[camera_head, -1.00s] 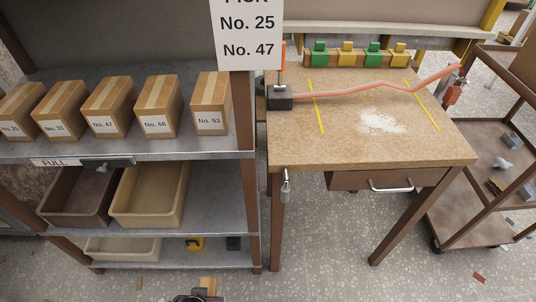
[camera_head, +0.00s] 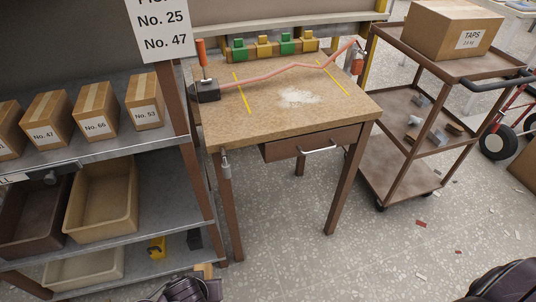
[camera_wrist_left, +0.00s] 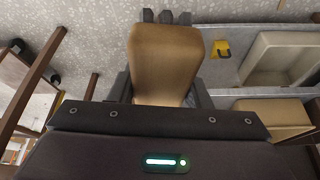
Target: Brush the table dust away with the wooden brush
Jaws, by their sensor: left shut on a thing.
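White dust (camera_head: 299,97) lies in a patch on the tan table (camera_head: 310,124), between two yellow lines. The wooden brush (camera_wrist_left: 166,62) is in my left gripper (camera_wrist_left: 166,18). In the left wrist view its smooth tan body fills the space between the fingers, and its bristles are hidden. In the head view only a small tan piece of the brush (camera_head: 205,270) shows at the bottom edge, low in front of the shelf and well away from the table. My right gripper is out of view.
A pink hose (camera_head: 290,68) runs across the table behind the dust from a black block (camera_head: 207,90). Coloured blocks (camera_head: 286,42) line the back. Shelves with boxes (camera_head: 97,110) stand left. A brown trolley (camera_head: 400,130) stands right. Floor before the table is clear.

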